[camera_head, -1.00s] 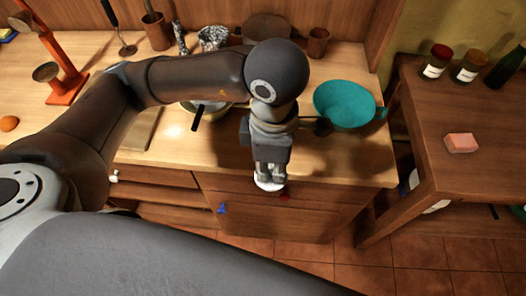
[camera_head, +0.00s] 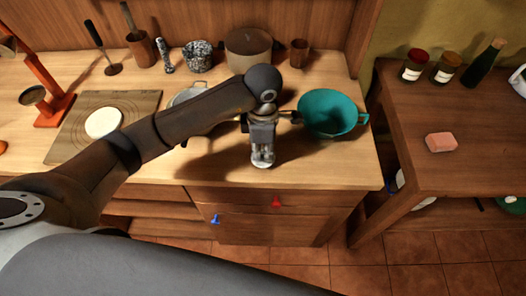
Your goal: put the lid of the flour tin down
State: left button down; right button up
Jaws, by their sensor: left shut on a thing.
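My left gripper (camera_head: 262,157) points down above the front part of the wooden counter (camera_head: 330,172), left of the teal pan. It is shut on a small pale thing, which I take to be the lid of the flour tin (camera_head: 262,164); the fingers hide most of it. I cannot tell whether it touches the counter. I cannot pick out the flour tin for certain. My right gripper is not in view.
The teal pan (camera_head: 331,112) stands close right of my gripper. A grey pan (camera_head: 187,97) is partly behind my arm. A white disc (camera_head: 104,123) lies on a cutting board (camera_head: 66,143) at left. Pots stand at the back. The counter's front right is clear.

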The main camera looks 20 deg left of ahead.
aim_at(263, 151)
pick_arm(q)
notch_tip(263, 151, down, 2)
jog(key=shift+s+p, duration=0.1)
jog(key=shift+p, duration=0.35)
jog(key=shift+f, duration=0.2)
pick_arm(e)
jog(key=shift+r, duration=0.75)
pick_arm(q)
jog(key=shift+f, duration=0.15)
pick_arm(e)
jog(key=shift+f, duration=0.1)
pick_arm(q)
jog(key=shift+f+b, duration=0.15)
jog(key=shift+b, duration=0.2)
jog(key=c, duration=1.4)
grip_release()
jog(key=shift+r, duration=0.2)
